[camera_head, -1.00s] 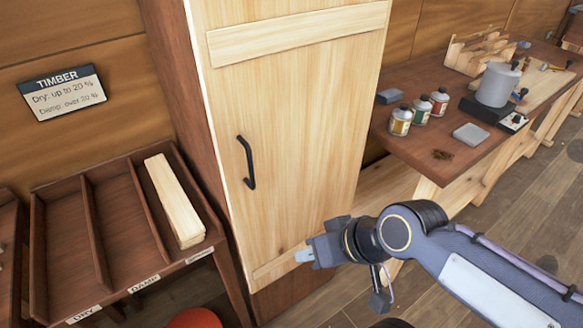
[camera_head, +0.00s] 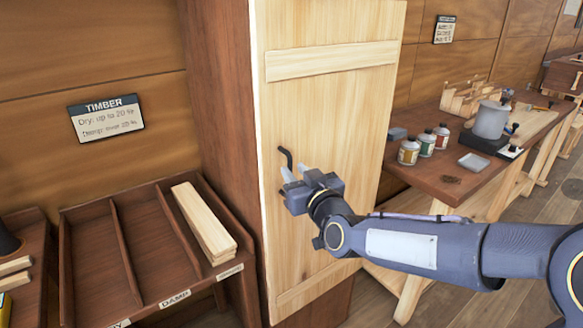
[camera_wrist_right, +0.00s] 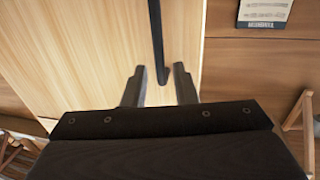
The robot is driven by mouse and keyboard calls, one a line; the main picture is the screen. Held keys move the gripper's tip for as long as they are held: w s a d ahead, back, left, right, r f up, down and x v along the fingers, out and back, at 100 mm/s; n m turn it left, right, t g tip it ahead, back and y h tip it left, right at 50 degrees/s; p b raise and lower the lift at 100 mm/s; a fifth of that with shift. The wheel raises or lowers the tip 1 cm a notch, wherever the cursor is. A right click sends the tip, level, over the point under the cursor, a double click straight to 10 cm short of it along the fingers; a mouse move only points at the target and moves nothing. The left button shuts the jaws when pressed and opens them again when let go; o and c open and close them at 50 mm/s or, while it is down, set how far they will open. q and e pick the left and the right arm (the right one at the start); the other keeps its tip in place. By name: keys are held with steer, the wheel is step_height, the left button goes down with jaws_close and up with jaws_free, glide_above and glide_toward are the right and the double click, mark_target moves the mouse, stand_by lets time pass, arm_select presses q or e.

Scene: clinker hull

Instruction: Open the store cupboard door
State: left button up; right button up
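The store cupboard door (camera_head: 335,120) is pale wood with a cross board near its top, and it looks shut against the red-brown cupboard side. Its black bar handle (camera_head: 287,158) is upright near the door's left edge; its lower part is partly hidden by my right gripper (camera_head: 288,180). In the right wrist view the handle (camera_wrist_right: 157,35) runs down from the top, its lower end in line with the gap between the two fingers. My right gripper (camera_wrist_right: 158,75) is open, and I cannot tell whether it touches the handle. My left gripper is not in view.
On the right, a workbench (camera_head: 425,180) carries several jars (camera_head: 408,152), a grey pot (camera_head: 490,120) and a small tray (camera_head: 474,162). A timber sign (camera_head: 106,118) hangs on the wall.

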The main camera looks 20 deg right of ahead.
mark_target(291, 167)
steer(key=shift+w+a, duration=0.15)
steer(key=shift+w, duration=0.75)
steer(key=shift+w+a, duration=0.15)
steer(key=shift+w, duration=0.75)
jaws_close()
